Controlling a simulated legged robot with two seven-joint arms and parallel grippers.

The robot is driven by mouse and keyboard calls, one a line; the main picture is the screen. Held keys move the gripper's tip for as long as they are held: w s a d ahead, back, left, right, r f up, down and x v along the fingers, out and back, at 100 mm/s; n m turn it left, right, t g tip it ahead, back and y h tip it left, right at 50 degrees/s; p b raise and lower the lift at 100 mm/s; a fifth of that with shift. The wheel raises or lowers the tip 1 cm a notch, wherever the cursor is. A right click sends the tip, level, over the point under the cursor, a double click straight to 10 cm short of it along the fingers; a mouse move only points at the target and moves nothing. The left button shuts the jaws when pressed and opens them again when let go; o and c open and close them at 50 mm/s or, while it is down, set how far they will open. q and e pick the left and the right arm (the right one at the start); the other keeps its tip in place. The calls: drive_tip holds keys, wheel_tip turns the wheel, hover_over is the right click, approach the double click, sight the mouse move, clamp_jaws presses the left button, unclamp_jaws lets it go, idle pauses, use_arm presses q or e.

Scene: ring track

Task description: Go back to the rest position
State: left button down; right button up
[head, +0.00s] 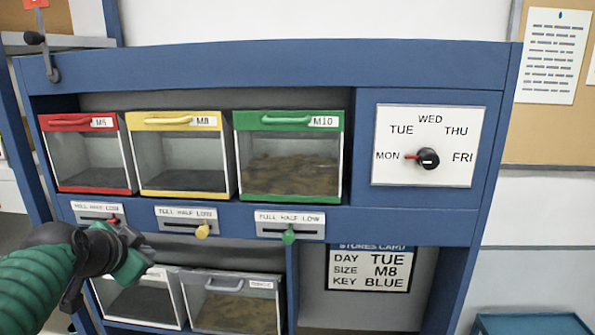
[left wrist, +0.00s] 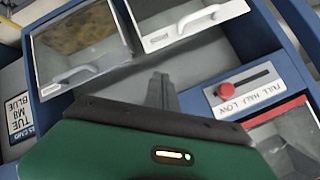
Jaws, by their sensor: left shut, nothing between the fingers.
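My left gripper (head: 135,262) is in front of the lower left of the blue cabinet (head: 420,222), below the red slider (head: 113,220). Its fingers (left wrist: 162,92) are closed together and hold nothing in the left wrist view. They point toward the cabinet face, close to the red slider knob (left wrist: 225,90) and apart from it. My green and black left arm (head: 35,280) comes in from the lower left. My right gripper is in neither view.
Red (head: 88,177), yellow (head: 180,178) and green (head: 290,185) framed bins sit on the upper shelf. The yellow (head: 202,231) and green (head: 289,235) sliders are below. The dial (head: 428,158) points to MON. Lower bins (head: 235,285) stand beside my gripper.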

use_arm(q)
drive_tip(key=s+d+f+n+g+b, duration=0.1)
drive_tip(key=s+f, duration=0.1)
drive_tip(key=f, duration=0.6)
drive_tip(key=s+d+f+n+g+b, duration=0.1)
drive_tip(key=s+d+f+n+g, duration=0.1)
drive_tip(key=f, duration=0.7)
drive_tip(key=s+d+f+n+g+b, duration=0.1)
drive_tip(key=s+d+f+n+g, duration=0.1)
drive_tip(key=s+f, duration=0.7)
drive_tip(key=s+d+f+n+g+h+b, duration=0.1)
drive_tip(key=s+d+f+n+g+b, duration=0.1)
drive_tip(key=s+d+f, duration=0.3)
drive_tip(key=s+f+g, duration=0.1)
drive_tip(key=s+f, duration=0.3)
drive_tip(key=f, duration=0.6)
drive_tip(key=shift+s, duration=0.35)
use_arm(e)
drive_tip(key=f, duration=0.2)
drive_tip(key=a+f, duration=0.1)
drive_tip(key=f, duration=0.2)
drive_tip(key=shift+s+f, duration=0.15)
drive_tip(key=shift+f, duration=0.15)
use_arm(q)
drive_tip(key=shift+a+f, duration=0.15)
drive_tip(key=shift+a, duration=0.2)
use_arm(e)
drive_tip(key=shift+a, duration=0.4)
